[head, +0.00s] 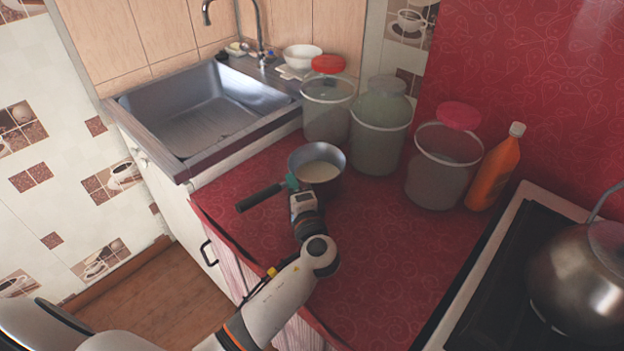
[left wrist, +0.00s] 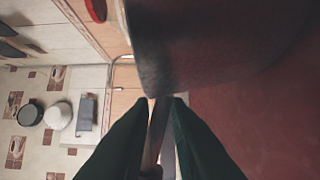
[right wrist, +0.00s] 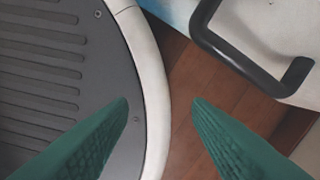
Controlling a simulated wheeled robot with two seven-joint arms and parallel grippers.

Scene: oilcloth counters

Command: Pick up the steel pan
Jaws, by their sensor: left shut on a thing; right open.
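The steel pan (head: 333,157) is on the red counter in the head view, with pale contents inside and a black handle (head: 258,198) pointing left. My left gripper (head: 291,181) is at the base of the handle, shut on it. In the left wrist view the pan's dark side (left wrist: 190,50) fills the top, and the green fingers (left wrist: 165,103) close on the handle. Whether the pan is lifted off the counter I cannot tell. My right gripper (right wrist: 160,105) is open and empty over the floor, seen in the right wrist view.
A steel sink (head: 205,110) is behind left. Large jars (head: 380,135) with red lids on some stand behind the pan, and an orange bottle (head: 495,172) is beside them. A kettle (head: 585,275) sits on the stove at right. The red counter (head: 385,260) in front is clear.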

